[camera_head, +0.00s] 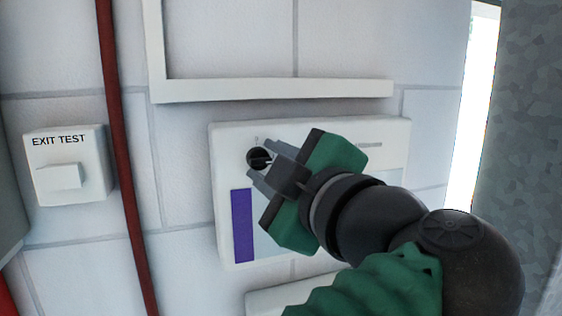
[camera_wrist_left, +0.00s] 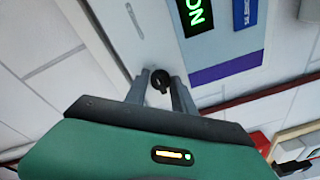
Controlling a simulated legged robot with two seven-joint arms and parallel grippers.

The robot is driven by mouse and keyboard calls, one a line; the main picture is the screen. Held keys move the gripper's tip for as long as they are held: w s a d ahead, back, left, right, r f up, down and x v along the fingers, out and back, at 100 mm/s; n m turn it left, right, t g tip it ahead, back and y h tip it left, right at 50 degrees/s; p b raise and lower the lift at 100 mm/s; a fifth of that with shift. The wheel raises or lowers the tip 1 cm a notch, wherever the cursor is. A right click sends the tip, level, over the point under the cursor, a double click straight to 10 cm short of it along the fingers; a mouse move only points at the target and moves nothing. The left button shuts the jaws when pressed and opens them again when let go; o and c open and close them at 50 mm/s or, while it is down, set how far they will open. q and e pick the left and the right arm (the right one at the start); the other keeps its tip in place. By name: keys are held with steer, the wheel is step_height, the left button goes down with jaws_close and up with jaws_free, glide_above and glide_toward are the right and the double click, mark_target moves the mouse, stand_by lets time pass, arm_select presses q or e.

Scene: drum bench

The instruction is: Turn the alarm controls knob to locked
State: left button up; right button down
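The alarm controls knob (camera_head: 258,158) is a small round black knob on a white wall panel (camera_head: 228,210). It also shows in the left wrist view (camera_wrist_left: 160,78). A small mark sits just above it, but I cannot read its setting. My left gripper (camera_head: 263,160), green and dark grey, points at the panel with its fingers apart. In the left wrist view the two fingers (camera_wrist_left: 161,92) stand on either side of the knob, with a visible gap to each. I cannot tell whether the tips touch the panel. My right gripper is not in view.
A purple strip (camera_head: 242,226) runs below the knob. A green-lit display (camera_wrist_left: 195,14) is on the panel. A white exit test box (camera_head: 66,165) and a dark red pipe (camera_head: 123,150) are to the left. A white rail (camera_head: 270,90) runs above the panel.

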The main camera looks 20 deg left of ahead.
arm_select(q)
steer(key=shift+s+a+r, duration=0.15)
steer(key=shift+a, duration=0.2)
steer(key=c, duration=0.4)
steer(key=shift+d, duration=0.15)
jaws_close()
steer(key=n+b, duration=0.2)
steer(key=n, duration=0.1)
steer(key=shift+n, duration=0.3)
steer(key=n+h+b, duration=0.1)
steer(key=n+b, duration=0.2)
steer(key=n, duration=0.2)
steer(key=shift+n, duration=0.4)
steer(key=n+b, duration=0.1)
steer(key=n, duration=0.1)
steer(key=n+h+b, duration=0.1)
steer(key=n, duration=0.1)
steer(key=shift+f, duration=0.3)
steer(key=shift+n+h+b, duration=0.3)
steer(key=shift+n+b, duration=0.15)
steer(key=shift+n, duration=0.45)
steer(key=shift+s+n, duration=0.1)
steer(key=shift+n, duration=0.7)
